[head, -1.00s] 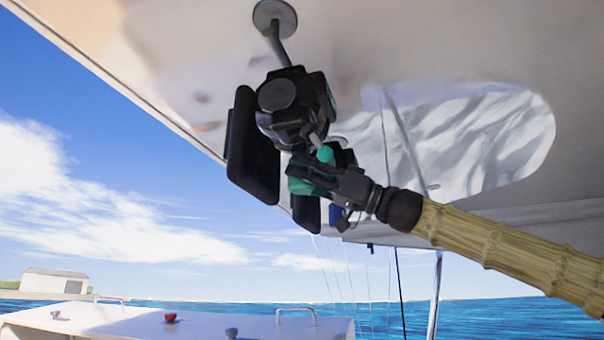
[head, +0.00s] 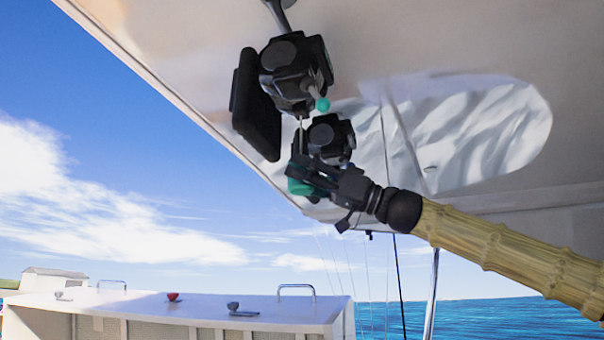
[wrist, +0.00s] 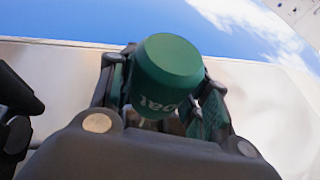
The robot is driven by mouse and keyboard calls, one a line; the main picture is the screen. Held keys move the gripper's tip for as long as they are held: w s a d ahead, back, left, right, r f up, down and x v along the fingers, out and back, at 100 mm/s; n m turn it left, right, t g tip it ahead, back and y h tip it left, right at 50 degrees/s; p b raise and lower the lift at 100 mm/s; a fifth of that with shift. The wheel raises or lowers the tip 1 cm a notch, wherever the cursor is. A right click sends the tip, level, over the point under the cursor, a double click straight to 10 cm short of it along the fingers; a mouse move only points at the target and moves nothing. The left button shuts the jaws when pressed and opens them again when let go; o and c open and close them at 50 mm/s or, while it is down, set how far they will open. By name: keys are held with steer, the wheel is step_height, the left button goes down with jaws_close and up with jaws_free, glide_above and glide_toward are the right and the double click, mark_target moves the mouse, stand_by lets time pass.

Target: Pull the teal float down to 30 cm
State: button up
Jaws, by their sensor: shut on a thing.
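The teal float (head: 299,187) is a short green cylinder held in my gripper (head: 306,176), below the ceiling-mounted black device. In the wrist view, the float (wrist: 170,65) sits between the fingers, with partly visible white lettering on its side. My gripper (wrist: 160,100) is shut on it. A thin cord (head: 301,135) shows between the black device (head: 292,75) and the gripper. A small teal ball (head: 322,105) is on that device, apart from the float.
A second black unit (head: 330,138) is close behind and above my gripper. A white cabinet (head: 180,305) with handles and small knobs stands low on the left. Open air lies below the gripper.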

step_height(320, 180, down, 19)
steer(key=b, duration=1.6)
steer(key=shift+f, duration=0.2)
steer(key=o, duration=1.5)
steer(key=v, duration=1.2)
